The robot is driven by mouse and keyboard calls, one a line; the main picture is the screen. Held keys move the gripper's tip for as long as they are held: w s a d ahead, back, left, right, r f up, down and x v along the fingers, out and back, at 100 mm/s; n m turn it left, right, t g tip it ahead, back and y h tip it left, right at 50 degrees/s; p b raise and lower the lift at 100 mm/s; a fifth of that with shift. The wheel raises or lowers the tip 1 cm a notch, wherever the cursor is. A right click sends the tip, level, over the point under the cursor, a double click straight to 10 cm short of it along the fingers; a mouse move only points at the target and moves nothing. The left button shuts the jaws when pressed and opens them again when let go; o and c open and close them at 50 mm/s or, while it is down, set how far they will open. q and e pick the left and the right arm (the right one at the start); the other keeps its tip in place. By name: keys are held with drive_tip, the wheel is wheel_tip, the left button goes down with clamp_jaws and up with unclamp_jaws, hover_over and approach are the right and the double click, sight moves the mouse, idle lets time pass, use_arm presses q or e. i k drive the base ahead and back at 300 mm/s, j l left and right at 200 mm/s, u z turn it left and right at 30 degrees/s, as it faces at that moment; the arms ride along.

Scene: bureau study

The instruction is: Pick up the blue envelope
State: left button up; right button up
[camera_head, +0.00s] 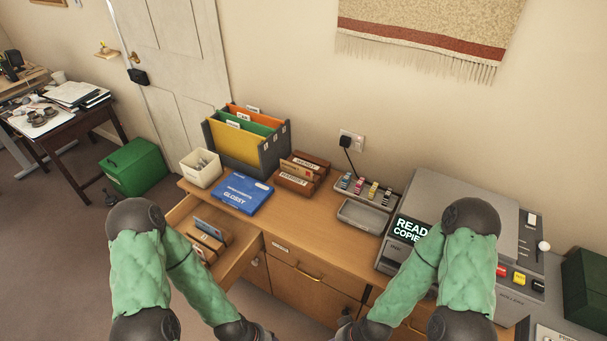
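A thin blue-grey piece (211,228), which may be the blue envelope, stands in a wooden holder (207,241) inside the open drawer at the left end of the desk. It is small, and I cannot tell for sure what it is. A flat blue pack marked "GLOSSY" (240,193) lies on the desktop above that drawer. My two green-sleeved arms reach down to the bottom edge of the picture, the left one beside the open drawer, the right one in front of the copier. Both grippers are below the frame, so their fingers are hidden.
On the desk (320,235) stand a file rack (275,157), a white bin (201,168), a wooden letter holder (296,183), a grey tray (362,216) and a copier (455,205). The open drawer (240,262) juts out. The desktop's front middle is clear.

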sight(200, 225)
drive_tip(key=i+j+z, duration=0.35)
drive_tip(key=j, duration=0.3)
drive_tip(key=i+j+z, duration=0.15)
drive_tip(key=j, duration=0.2)
drive_tip(key=i+j+z, duration=0.15)
drive_tip(key=j, duration=0.2)
drive_tip(key=i+j+z, duration=0.2)
drive_tip(key=j, duration=0.2)
drive_tip(key=k, duration=0.05)
